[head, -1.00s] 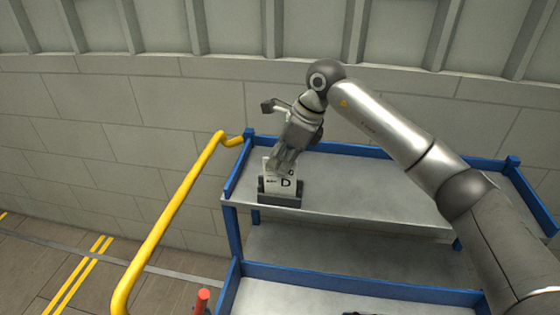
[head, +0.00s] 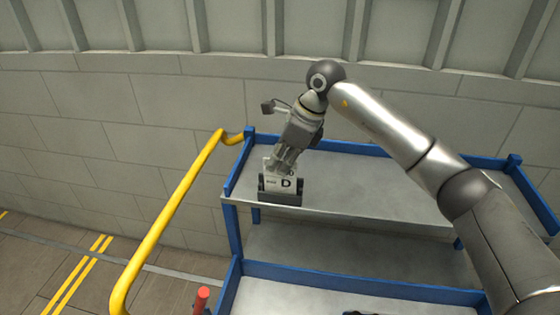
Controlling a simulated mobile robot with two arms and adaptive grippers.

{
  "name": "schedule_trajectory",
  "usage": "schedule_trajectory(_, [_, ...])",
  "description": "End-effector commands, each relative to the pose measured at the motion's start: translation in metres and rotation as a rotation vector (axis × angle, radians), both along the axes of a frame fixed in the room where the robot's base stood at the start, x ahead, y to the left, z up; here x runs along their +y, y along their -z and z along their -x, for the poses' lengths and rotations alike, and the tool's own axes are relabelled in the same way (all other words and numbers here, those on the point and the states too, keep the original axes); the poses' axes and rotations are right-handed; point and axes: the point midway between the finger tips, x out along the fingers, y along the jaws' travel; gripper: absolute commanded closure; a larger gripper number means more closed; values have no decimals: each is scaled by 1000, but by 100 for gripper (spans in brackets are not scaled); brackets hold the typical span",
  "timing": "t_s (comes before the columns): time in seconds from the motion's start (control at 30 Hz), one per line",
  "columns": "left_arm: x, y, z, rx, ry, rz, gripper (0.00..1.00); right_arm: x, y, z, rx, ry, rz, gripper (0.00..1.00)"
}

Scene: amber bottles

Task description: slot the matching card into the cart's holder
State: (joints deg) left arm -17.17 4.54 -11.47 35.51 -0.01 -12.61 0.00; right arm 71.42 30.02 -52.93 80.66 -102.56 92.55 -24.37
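A white card (head: 273,184) marked with a large D stands upright in the dark holder (head: 280,198) at the near left of the cart's top shelf (head: 370,199). Its lower edge is hidden by the holder's front. My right gripper (head: 284,166) is right above and behind the card, fingers pointing down to its top edge. Part of another letter shows by the fingers at the card's top. Whether the fingers are closed on the card is too small to tell. My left gripper is not in view.
The blue-edged cart has a lower shelf (head: 310,297) and a yellow handle rail (head: 170,215) at its left. A red post top (head: 201,298) stands at the bottom. The top shelf right of the holder is clear. A grey wall rises behind.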

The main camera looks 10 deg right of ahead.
Motion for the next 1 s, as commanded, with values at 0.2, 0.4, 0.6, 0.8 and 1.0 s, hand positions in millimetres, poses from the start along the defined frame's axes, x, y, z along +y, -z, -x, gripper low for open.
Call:
schedule_trajectory(0.2, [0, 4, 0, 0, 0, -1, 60, 0, 5, 0, 0, 0, 0, 100])
schedule_trajectory(0.4, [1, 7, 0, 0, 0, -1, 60, 0, 9, 0, 0, 0, 0, 100])
schedule_trajectory(0.6, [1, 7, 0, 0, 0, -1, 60, 0, 10, 0, 0, 0, 0, 80])
schedule_trajectory(0.8, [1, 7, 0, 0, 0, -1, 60, 0, 10, 0, 0, 0, 0, 70])
schedule_trajectory(1.0, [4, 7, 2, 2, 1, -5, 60, 0, 8, 0, -1, 0, 0, 70])
